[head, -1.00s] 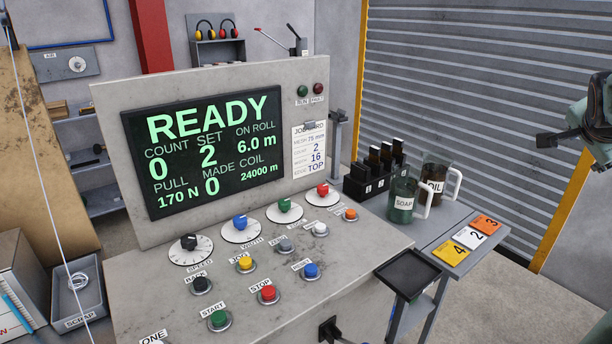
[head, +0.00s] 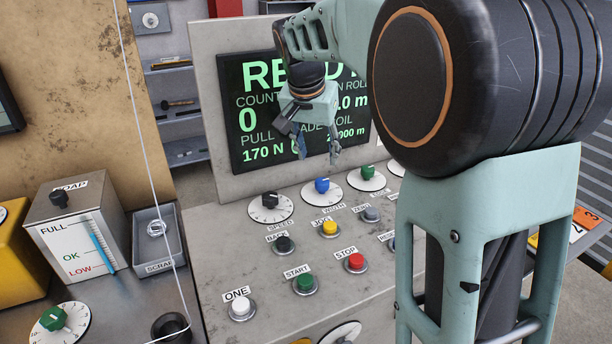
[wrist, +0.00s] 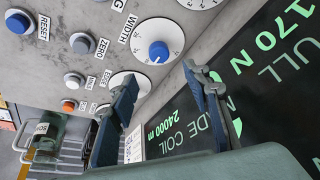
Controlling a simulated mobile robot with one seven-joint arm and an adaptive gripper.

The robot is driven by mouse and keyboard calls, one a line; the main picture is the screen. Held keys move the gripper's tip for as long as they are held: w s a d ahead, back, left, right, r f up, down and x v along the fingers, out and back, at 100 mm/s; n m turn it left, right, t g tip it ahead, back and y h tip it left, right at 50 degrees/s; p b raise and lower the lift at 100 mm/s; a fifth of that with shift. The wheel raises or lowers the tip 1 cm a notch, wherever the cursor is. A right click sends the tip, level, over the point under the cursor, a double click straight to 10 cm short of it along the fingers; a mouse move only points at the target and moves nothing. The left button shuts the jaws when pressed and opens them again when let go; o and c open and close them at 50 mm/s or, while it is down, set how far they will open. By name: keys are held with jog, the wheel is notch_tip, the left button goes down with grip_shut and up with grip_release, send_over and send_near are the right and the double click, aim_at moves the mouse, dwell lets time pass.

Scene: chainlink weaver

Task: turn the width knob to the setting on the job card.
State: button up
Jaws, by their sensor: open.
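The width knob (head: 322,186) is blue on a white numbered dial, second from left in the panel's top row. In the wrist view the blue knob (wrist: 158,52) shows beside its WIDTH label, with a white pointer mark; I cannot read its setting surely. My gripper (head: 318,154) is open and empty, above the knob and in front of the screen, not touching the knob. Its two fingers (wrist: 161,80) are spread wide in the wrist view. The job card is hidden in the head view now; a second ago it read width 16.
The speed knob (head: 270,201) is left of the width knob, and a green knob (head: 367,172) is right of it. Push buttons such as the yellow one (head: 329,229) sit just below. The screen (head: 243,130) stands close behind my gripper.

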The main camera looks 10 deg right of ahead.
aim_at(322, 181)
jog(key=x, duration=1)
jog(key=shift+w+d+f+b, duration=0.1)
jog(key=shift+f+b, duration=0.2)
jog(key=shift+f, duration=0.05)
jog(key=shift+c, duration=0.4)
jog(key=c, duration=1.1)
